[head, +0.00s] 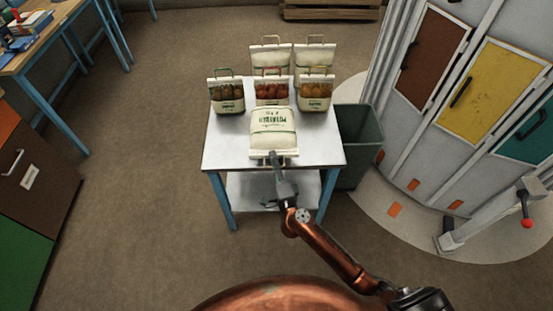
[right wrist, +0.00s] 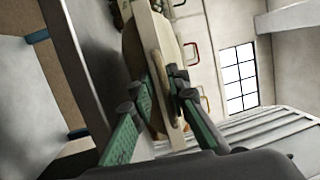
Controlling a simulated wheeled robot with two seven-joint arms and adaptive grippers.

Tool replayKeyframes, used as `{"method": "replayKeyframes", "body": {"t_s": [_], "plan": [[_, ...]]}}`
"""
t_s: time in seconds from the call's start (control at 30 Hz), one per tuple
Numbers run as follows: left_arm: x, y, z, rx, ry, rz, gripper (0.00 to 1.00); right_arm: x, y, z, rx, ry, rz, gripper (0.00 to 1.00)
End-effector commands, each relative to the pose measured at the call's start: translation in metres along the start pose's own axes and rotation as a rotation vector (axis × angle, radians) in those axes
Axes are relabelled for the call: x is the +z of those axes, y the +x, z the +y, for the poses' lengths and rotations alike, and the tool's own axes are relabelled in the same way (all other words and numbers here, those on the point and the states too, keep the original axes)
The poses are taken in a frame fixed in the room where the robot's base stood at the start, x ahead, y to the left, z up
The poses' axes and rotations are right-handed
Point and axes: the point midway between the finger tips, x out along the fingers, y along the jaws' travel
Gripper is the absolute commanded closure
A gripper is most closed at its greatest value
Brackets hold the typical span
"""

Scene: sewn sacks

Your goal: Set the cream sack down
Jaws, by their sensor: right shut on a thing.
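The cream sack (head: 273,130) with dark green print is over the front middle of the small metal-topped table (head: 222,150). It lies flat, its top end towards me and its print upside down in the head view. My right gripper (head: 279,160) is at the near end, by the table's front edge. In the right wrist view, the green-padded fingers (right wrist: 168,88) close on the strip at the end of the cream sack (right wrist: 136,55). The sack is low over the tabletop; I cannot tell whether it touches. My left gripper is out of view.
Several sacks stand behind it: left (head: 226,96), middle (head: 271,91), right (head: 315,94), with two cream ones (head: 270,56) (head: 315,56) at the back. A grey-green bin (head: 360,140) stands right of the table. Bare tabletop shows on both sides of the held sack.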

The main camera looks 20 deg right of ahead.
Motion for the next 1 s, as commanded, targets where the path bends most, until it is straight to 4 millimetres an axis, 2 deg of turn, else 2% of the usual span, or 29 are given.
{"method": "replayKeyframes", "body": {"t_s": [0.03, 0.2, 0.63, 0.67, 0.9, 1.0], "plan": [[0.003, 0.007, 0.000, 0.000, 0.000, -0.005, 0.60, 0.001, 0.001, 0.004, -0.011, -0.004, -0.002, 1.00], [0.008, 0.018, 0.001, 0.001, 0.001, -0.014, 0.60, 0.000, -0.002, 0.022, -0.011, -0.004, -0.001, 1.00], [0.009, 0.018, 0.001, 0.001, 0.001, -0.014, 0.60, 0.001, -0.002, 0.022, -0.014, -0.004, -0.001, 1.00], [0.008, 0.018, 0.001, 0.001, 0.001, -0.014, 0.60, 0.000, -0.006, 0.032, 0.003, -0.001, 0.000, 0.84], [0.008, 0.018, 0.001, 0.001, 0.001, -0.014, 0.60, 0.000, -0.006, 0.031, 0.002, -0.001, 0.000, 0.67], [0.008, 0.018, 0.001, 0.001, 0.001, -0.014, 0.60, 0.000, -0.006, 0.032, 0.003, -0.001, 0.000, 0.67]]}}
